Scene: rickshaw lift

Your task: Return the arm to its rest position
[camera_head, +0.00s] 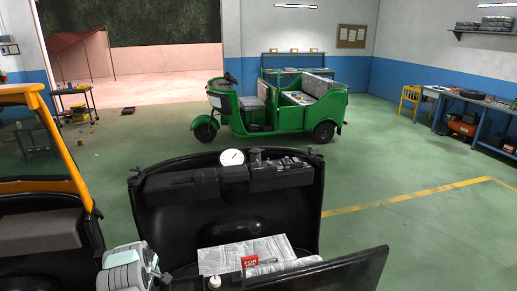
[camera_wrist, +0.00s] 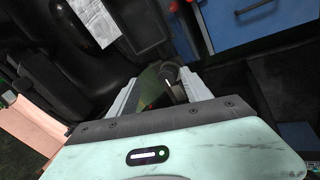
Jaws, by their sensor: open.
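In the wrist view, my pale green gripper (camera_wrist: 158,82) has its two light grey fingers apart. A dark rounded part and a yellow-green patch show between and beyond them; I cannot tell what they are or whether anything touches the fingers. In the head view, part of my white and pale green arm (camera_head: 130,268) shows at the lower left, beside the open black vehicle body (camera_head: 145,215). The fingertips are not clear there.
A round white gauge (camera_head: 232,157) sits on the black body's upper edge. Printed sheets (camera_head: 225,258) and a small red box (camera_head: 250,262) lie inside. An orange-framed vehicle (camera_head: 45,100) stands at left. A green rickshaw (camera_head: 237,113) stands behind on open floor. Blue drawers (camera_wrist: 240,22) show in the wrist view.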

